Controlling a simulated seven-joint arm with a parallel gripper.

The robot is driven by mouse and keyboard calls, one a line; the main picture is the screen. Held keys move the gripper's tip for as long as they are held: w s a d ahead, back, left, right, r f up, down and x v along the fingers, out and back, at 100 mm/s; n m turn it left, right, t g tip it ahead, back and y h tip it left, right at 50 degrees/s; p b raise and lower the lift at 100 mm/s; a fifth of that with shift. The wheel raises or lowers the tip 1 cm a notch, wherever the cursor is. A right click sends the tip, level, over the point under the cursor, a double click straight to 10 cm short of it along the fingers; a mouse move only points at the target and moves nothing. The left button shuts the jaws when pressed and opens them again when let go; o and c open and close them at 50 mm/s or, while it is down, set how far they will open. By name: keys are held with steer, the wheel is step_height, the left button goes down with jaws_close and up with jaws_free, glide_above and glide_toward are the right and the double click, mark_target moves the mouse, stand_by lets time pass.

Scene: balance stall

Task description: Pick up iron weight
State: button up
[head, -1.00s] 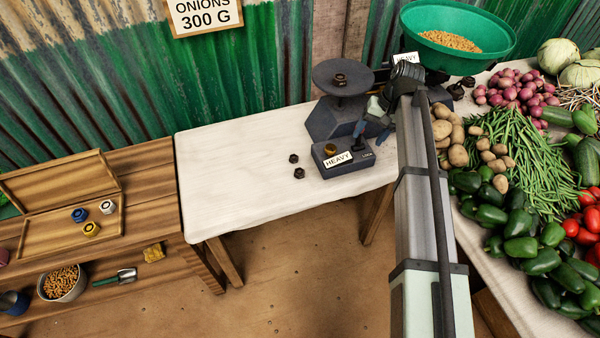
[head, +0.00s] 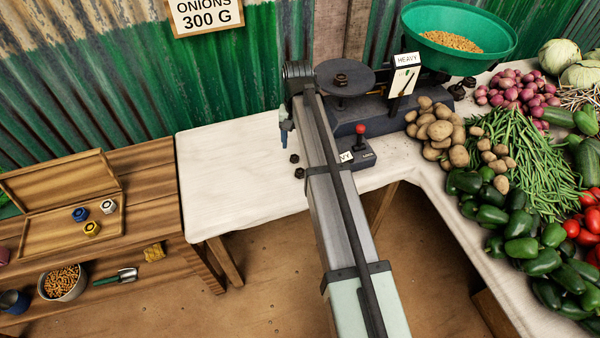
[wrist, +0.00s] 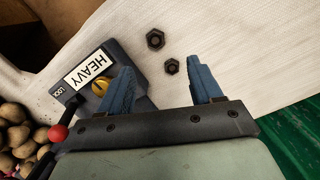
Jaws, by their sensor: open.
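Two small dark hexagonal iron weights lie apart on the white cloth: one farther back (head: 294,158) and one nearer the front edge (head: 299,173). In the wrist view the larger weight (wrist: 155,39) and the smaller weight (wrist: 171,66) are both in clear sight. Another dark hexagonal weight (head: 341,79) sits on the scale's grey round pan (head: 362,77). My gripper (head: 284,127) is open and empty, over the cloth near the two loose weights. In the wrist view its blue fingers (wrist: 160,70) are spread, with the smaller weight showing between their tips.
A grey box with a HEAVY label (wrist: 88,70), a brass knob (wrist: 99,87) and a red-tipped lever (head: 360,129) stands right beside the weights. The scale has a green bowl (head: 460,40) of grain. Vegetables crowd the right; the cloth's left part (head: 225,165) is clear.

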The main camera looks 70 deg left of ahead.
glide_above(300, 171)
steer(key=a, duration=0.1)
steer(key=f, duration=0.5)
steer(key=shift+s+a+f, duration=0.1)
steer(key=shift+s+f, duration=0.1)
steer(key=shift+f, duration=0.15)
steer(key=shift+w+d+f, duration=0.1)
steer(key=shift+d+f, duration=0.05)
steer(key=shift+f, duration=0.7)
steer(key=shift+w+d+f, duration=0.1)
steer(key=shift+d+f, duration=0.05)
steer(key=shift+f, duration=0.75)
steer(key=shift+w+d+f, duration=0.1)
steer(key=shift+d+f, duration=0.05)
steer(key=shift+f, duration=0.7)
steer(key=shift+c, duration=0.5)
steer(key=c, duration=1.1)
